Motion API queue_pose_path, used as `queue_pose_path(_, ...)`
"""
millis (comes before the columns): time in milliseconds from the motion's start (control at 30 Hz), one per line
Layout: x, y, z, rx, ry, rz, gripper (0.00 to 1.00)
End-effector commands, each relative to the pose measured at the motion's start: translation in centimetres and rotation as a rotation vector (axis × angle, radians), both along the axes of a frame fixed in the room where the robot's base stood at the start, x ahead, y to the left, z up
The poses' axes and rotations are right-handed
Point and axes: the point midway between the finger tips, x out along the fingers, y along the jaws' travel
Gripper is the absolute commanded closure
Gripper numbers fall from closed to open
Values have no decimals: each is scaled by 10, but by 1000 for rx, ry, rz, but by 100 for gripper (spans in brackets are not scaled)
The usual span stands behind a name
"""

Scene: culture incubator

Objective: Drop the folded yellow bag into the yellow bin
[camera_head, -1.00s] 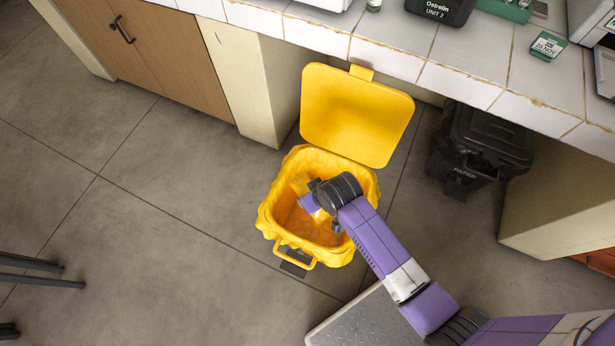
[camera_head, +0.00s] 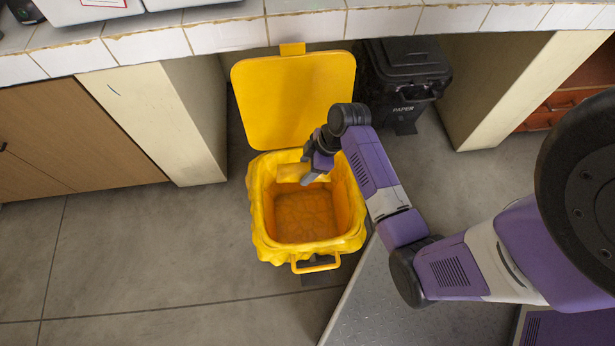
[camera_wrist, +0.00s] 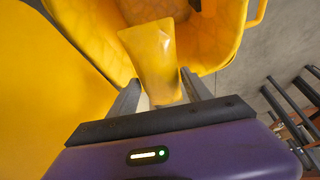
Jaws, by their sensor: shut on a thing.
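The yellow bin (camera_head: 258,222) stands on the floor with its lid (camera_head: 293,100) raised at the back. A yellow liner covers its rim, and its inside shows empty at the bottom. My gripper (camera_head: 306,172) is over the back part of the bin opening. It is shut on the folded yellow bag (camera_head: 290,172), which sticks out to the left of the fingers. In the wrist view the folded yellow bag (camera_wrist: 154,58) is held between the two fingers (camera_wrist: 160,92), with the bin's liner (camera_wrist: 222,30) beyond it.
A black bin marked PAPER (camera_head: 405,75) stands at the right under the tiled counter (camera_head: 225,35). The counter edge runs above the raised lid. Cabinet walls stand on both sides, and open floor (camera_head: 130,260) lies to the left.

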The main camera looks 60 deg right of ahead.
Motion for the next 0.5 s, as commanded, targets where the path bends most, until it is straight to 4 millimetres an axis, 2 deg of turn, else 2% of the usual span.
queue_pose_path(100,-4,-8,-1,-1,-2,32,84)
queue_pose_path(267,-5,-8,-7,-1,0,39,84)
queue_pose_path(500,-5,-8,-30,-1,0,39,84)
